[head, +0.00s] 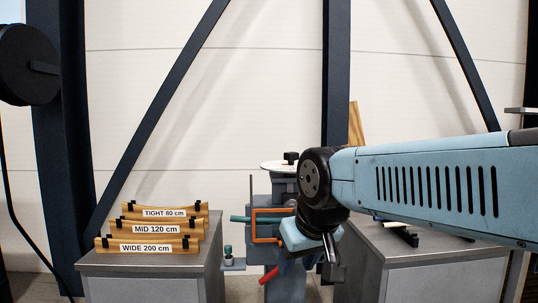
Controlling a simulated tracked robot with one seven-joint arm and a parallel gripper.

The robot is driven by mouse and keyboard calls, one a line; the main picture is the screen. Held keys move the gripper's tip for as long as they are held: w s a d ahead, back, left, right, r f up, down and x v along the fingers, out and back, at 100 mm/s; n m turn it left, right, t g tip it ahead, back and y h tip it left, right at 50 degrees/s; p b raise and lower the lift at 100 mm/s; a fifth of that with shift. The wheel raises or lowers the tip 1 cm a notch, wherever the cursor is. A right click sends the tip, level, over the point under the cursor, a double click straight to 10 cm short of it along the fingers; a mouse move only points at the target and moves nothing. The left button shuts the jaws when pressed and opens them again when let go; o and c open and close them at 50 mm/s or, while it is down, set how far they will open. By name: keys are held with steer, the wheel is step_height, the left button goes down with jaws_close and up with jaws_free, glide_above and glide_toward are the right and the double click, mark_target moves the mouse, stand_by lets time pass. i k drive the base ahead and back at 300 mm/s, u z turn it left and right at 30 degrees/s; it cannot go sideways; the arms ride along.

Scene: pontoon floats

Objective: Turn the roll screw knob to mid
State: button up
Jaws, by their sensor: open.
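A black knob (290,157) stands on a pale round dial (272,165) on top of the grey-blue roll machine (262,212). I take it for the roll screw knob; the dial's marks and the knob's pointing are too small to read. My wrist covers the dial's right side and part of the machine. My gripper (332,275) hangs below my wrist, in front and to the right of the machine, lower than the knob and apart from it. It is open, and I see nothing held in it.
Wooden templates marked TIGHT 80 cm (165,212), MID 120 cm (156,229) and WIDE 200 cm (147,247) stand on the left grey cabinet (95,261). The machine has an orange frame (267,239) and a red handle (269,275). A right cabinet (440,282) holds dark tools (403,237).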

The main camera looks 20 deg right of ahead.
mark_target(291, 156)
steer(key=z, duration=0.15)
steer(key=i, duration=0.95)
steer(key=u, duration=0.1)
